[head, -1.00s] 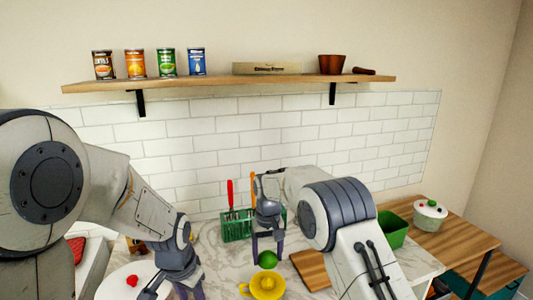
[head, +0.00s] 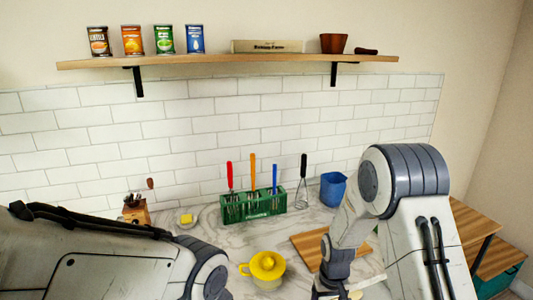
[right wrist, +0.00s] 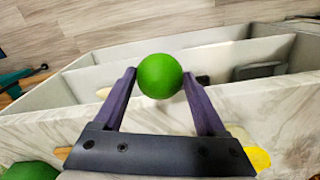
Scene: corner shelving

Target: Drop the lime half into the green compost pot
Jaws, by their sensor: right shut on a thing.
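The lime half (right wrist: 159,75) is a round green thing in the right wrist view. It sits between the fingertips of my right gripper (right wrist: 160,88), which is shut on it. In the head view my right gripper (head: 330,291) is at the bottom edge, right of the yellow juicer, and I cannot make out the lime there. The green compost pot is not clearly in view. A rounded green thing (right wrist: 30,171) is cut off at the lower left of the right wrist view; I cannot tell what it is. My left gripper is out of view.
The yellow juicer (head: 265,268) stands on the marble counter (head: 215,240). Behind it are a green utensil rack (head: 252,207), a wooden board (head: 310,247) and a blue jug (head: 333,190). Open light-walled compartments (right wrist: 200,52) lie beyond the counter edge in the right wrist view.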

